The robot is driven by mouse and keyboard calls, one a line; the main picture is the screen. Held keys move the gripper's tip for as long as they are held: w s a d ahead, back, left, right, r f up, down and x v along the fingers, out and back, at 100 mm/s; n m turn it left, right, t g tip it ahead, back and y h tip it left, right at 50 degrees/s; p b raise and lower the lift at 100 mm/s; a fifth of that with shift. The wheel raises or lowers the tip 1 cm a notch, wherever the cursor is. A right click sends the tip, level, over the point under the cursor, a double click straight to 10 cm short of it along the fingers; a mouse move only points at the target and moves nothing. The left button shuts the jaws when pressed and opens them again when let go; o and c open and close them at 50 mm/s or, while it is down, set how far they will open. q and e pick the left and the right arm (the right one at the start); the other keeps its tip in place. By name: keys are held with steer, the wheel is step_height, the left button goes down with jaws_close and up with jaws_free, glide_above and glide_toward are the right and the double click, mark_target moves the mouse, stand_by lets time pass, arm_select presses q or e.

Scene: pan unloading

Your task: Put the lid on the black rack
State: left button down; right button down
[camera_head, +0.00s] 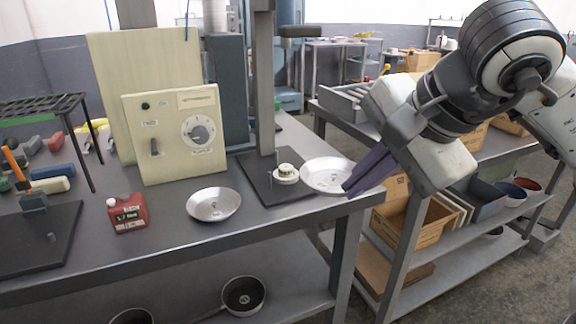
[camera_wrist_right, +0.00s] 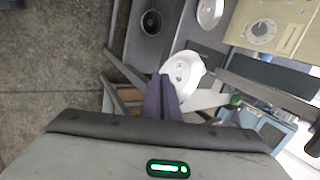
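A round, shallow silver lid (camera_head: 325,178) is at the right end of the workbench, beside the black post; it shows bright white in the right wrist view (camera_wrist_right: 187,66). My right gripper (camera_head: 348,187) reaches down from the right; its dark purple fingers are close together at the lid's right rim and look shut on it. The fingers also show in the wrist view (camera_wrist_right: 160,78). I cannot tell whether the lid is clear of the bench. A second silver dish or lid (camera_head: 213,204) lies on the bench. The black rack (camera_head: 45,108) stands at the far left. My left gripper is not in view.
A pale control box (camera_head: 175,134) with a dial stands behind the second dish. A red can (camera_head: 128,214) and a black base plate (camera_head: 40,238) are on the bench. Pans (camera_head: 243,296) sit on the lower shelf. A cart (camera_head: 400,240) with boxes stands at the right.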

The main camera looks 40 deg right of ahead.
steer(key=w+d+p, duration=0.2)
steer(key=w, duration=0.7)
steer(key=w+d+p, duration=0.2)
steer(key=w, duration=0.7)
steer(key=f, duration=0.3)
steer(key=f+b, duration=0.1)
steer(key=f, duration=0.1)
steer(key=shift+w+d+f, duration=0.25)
steer(key=shift+w, duration=0.1)
steer(key=shift+w+f, duration=0.2)
steer(key=shift+f, duration=0.4)
steer(key=shift+f, duration=0.2)
steer(key=c, duration=2)
jaws_free()
steer(key=shift+c, duration=0.2)
